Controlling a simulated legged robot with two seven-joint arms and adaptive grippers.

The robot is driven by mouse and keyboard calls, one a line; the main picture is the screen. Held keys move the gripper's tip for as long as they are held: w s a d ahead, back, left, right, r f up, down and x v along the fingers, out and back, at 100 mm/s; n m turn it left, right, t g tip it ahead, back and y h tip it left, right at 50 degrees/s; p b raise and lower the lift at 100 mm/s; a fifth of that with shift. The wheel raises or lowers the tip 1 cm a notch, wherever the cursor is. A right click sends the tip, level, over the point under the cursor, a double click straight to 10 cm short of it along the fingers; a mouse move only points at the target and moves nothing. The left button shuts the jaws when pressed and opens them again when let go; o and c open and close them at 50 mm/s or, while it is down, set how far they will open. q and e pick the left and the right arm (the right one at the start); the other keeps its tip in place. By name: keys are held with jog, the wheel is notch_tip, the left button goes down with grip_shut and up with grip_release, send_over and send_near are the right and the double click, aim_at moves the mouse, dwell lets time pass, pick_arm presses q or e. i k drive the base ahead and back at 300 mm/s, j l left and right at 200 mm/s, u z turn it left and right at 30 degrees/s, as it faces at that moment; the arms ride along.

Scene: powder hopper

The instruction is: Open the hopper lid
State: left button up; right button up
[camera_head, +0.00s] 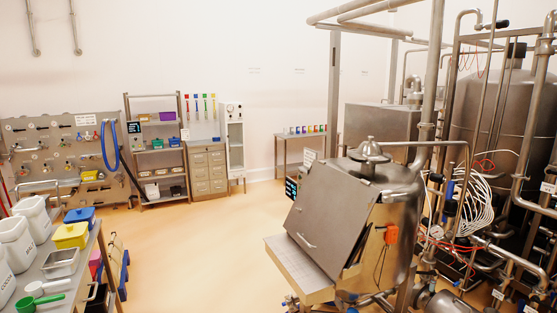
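The powder hopper (400,215) is a stainless steel vessel standing right of the middle. Its lid (330,215) is a flat, sloped metal panel on the front side and appears shut. A short bar handle (306,241) sits near the lid's lower left edge. A flat metal ledge (290,262) juts out below the lid. A domed fitting (370,150) tops the hopper. Neither of my grippers is in view.
A bench (82,260) at the left holds white containers, blue and yellow bins and scoops. Shelves (160,150) and a drawer cabinet (208,170) stand at the back wall. Pipes and tanks (490,110) crowd the right. The floor (195,250) between bench and hopper is clear.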

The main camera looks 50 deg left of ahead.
aim_at(333, 203)
jog(key=i+j+u, duration=0.15)
jog(key=j+u, duration=0.15)
jog(key=i+j+u, duration=0.15)
jog(key=j+u, duration=0.15)
jog(key=j, duration=0.15)
jog(key=i+j+u, duration=0.4)
jog(key=i+j, duration=0.5)
jog(key=j, duration=0.2)
jog(key=i+j+u, duration=0.1)
jog(key=i+j, duration=0.5)
jog(key=j, duration=0.15)
jog(key=i+j+u, duration=0.2)
jog(key=i+j, duration=0.2)
jog(key=i+j+u, duration=0.15)
jog(key=i+j, duration=0.15)
jog(key=i, duration=0.35)
jog(key=u, duration=3.15)
